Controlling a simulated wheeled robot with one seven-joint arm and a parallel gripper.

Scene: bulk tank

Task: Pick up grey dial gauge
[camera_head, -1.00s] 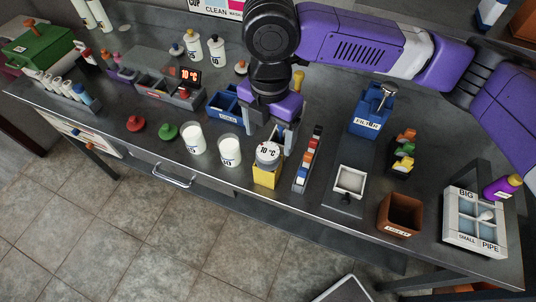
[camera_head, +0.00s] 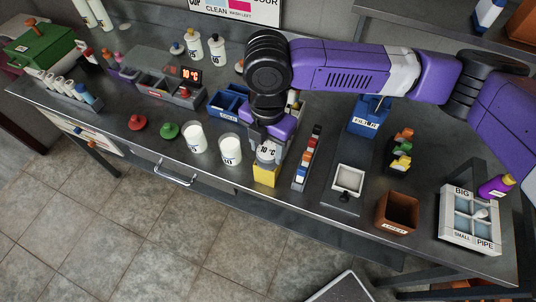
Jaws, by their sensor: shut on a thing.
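The fingers and the purple gripper body hide the top and back of the gauge. I cannot tell whether the gauge still touches the yellow stand.
White cups (camera_head: 230,148) stand close to the left. A narrow rack of coloured pieces (camera_head: 307,160) stands close to the right. A blue bin (camera_head: 228,102) is behind. A white tray (camera_head: 348,181) and a brown box (camera_head: 398,213) are farther right.

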